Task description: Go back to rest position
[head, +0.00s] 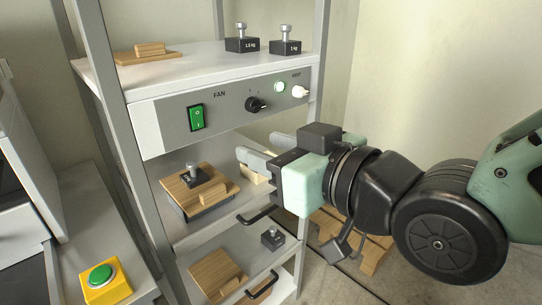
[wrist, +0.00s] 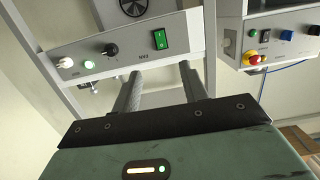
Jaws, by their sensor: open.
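My gripper (head: 255,160) is in front of the metal rack, just below the grey control panel (head: 225,110). Its two fingers are apart with nothing between them. In the wrist view the fingers of my gripper (wrist: 160,85) point at the panel, and a gap shows between them. The panel has a green rocker switch (head: 196,117), a black knob (head: 256,104), a lit green lamp (head: 279,87) and a white plug-like part (head: 300,92). The gripper looks apart from the panel. The gripper hides part of the middle shelf.
The top shelf (head: 190,62) carries a wooden board (head: 148,53) and two black weights (head: 242,42). Below are a board with a weight (head: 190,178) and another board (head: 217,275). A yellow box with a green button (head: 103,282) stands at lower left. A wooden pallet (head: 375,255) lies behind my arm.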

